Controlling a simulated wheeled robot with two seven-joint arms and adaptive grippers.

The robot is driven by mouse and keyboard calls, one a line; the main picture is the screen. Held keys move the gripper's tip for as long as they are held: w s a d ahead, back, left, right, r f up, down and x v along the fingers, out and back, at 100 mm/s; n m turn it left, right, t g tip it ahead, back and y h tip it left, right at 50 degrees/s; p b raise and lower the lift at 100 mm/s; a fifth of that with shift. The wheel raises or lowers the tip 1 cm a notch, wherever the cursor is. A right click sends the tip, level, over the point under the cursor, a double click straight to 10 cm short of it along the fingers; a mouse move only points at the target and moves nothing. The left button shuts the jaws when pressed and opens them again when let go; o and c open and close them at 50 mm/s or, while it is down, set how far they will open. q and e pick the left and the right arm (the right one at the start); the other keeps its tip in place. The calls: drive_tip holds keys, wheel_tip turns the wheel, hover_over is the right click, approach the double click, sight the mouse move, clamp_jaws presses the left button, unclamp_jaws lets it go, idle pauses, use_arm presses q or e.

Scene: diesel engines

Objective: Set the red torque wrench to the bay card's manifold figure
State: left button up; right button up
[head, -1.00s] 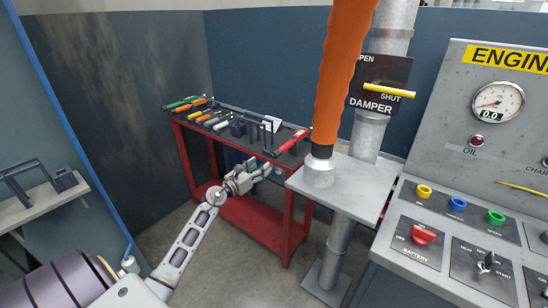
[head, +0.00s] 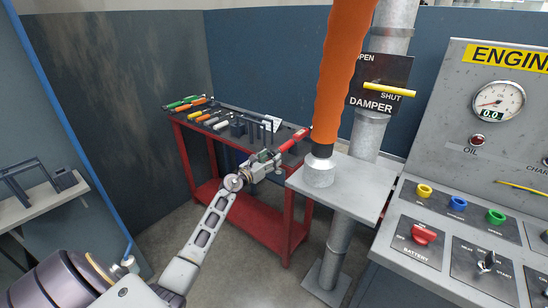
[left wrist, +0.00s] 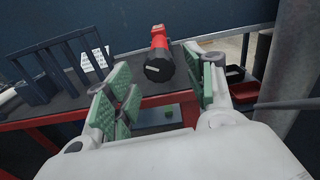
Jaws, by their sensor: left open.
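The red torque wrench (head: 294,139) lies on the dark top of the red tool cart, at its right end. In the left wrist view its red body and round black end (left wrist: 159,68) point toward me, ahead of the gap between my fingers. My left gripper (head: 272,156) is open at the cart's front edge, close to the wrench; the green finger pads (left wrist: 160,90) stand apart with nothing between them. A small white card (head: 272,124) stands on the cart behind the gripper; its print is too small to read. My right gripper is not in view.
Several coloured-handle tools (head: 200,114) lie on the cart's left part, beside a dark rack (head: 238,128). An orange hose (head: 340,75) ends on a grey pedestal (head: 350,185) right of the cart. The engine control panel (head: 450,190) stands at far right.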

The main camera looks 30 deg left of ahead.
use_arm(q)
drive_tip(key=shift+w+d, duration=0.1)
drive_tip(key=shift+w, duration=1.35)
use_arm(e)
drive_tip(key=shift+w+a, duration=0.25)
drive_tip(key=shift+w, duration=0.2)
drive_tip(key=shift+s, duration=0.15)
use_arm(q)
drive_tip(key=shift+c, duration=1)
drive_tip(key=c, duration=0.8)
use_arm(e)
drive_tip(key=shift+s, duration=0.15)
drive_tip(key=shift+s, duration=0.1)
